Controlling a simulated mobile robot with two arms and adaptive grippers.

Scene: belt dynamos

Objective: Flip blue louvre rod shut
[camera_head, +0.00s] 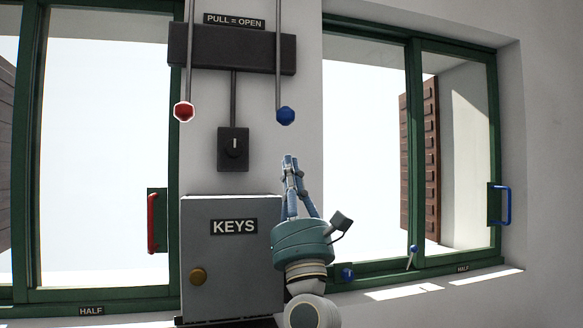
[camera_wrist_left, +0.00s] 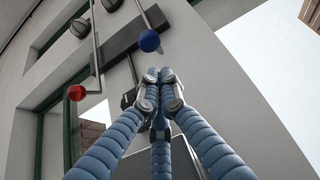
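The blue louvre rod is a thin grey rod (camera_head: 278,60) that hangs from above, past a dark box, and ends in a blue knob (camera_head: 286,115). The blue knob also shows in the left wrist view (camera_wrist_left: 149,40), beyond my fingertips. My left gripper (camera_head: 290,160) points up just below the blue knob, with a gap between them in the head view. Its blue fingers meet at the tips (camera_wrist_left: 160,76) in the left wrist view, with nothing seen between them. My right gripper is in neither view.
A similar rod with a red knob (camera_head: 184,111) hangs to the left. A dark box (camera_head: 232,49) labelled "PULL = OPEN" and a switch (camera_head: 233,149) are on the wall. A grey KEYS cabinet (camera_head: 225,265) stands beside my left gripper. Green-framed windows flank it.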

